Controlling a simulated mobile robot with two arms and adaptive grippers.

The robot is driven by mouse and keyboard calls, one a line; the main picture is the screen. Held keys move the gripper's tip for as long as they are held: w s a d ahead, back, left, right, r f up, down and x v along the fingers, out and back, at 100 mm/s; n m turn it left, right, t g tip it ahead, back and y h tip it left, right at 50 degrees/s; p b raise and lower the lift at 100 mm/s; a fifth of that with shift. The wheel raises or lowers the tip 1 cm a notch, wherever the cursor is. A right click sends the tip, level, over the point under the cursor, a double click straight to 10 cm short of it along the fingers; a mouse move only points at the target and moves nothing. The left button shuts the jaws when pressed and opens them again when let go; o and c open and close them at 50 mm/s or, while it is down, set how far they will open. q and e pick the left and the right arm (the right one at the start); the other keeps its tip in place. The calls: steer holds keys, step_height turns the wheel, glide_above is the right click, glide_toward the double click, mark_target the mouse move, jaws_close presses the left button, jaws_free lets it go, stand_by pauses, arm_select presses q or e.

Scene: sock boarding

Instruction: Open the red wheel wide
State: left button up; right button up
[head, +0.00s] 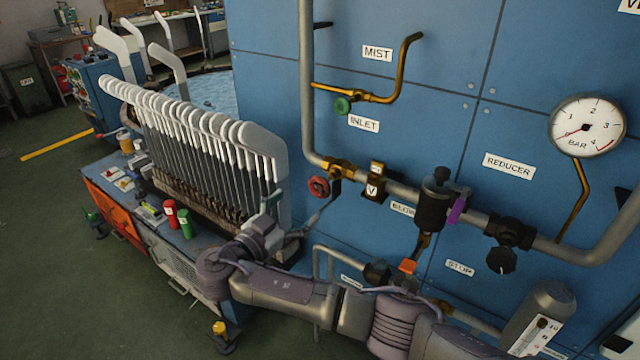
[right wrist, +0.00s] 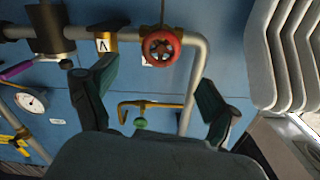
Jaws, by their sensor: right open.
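The red wheel (head: 318,187) is a small round handwheel on a brass valve, at the bend of the grey pipe on the blue panel. It also shows in the right wrist view (right wrist: 161,46), face on, beyond the fingertips and roughly between them. My right gripper (head: 291,214) is a little left of and below the wheel in the head view. Its two fingers are spread and empty in the right wrist view (right wrist: 154,80), apart from the wheel. My left gripper is in neither view.
A green wheel (head: 343,104) sits on the brass inlet pipe above. A black regulator (head: 433,200) with a purple lever (head: 457,209) and a pressure gauge (head: 587,126) are to the right. A rack of white sock boards (head: 205,135) stands close on the left.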

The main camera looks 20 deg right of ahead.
mark_target(318, 188)
steer(key=p+x, duration=0.1)
steer(key=x, duration=0.7)
steer(key=shift+r, duration=0.1)
steer(key=shift+w+d+p, duration=0.35)
steer(key=shift+w+d, duration=0.1)
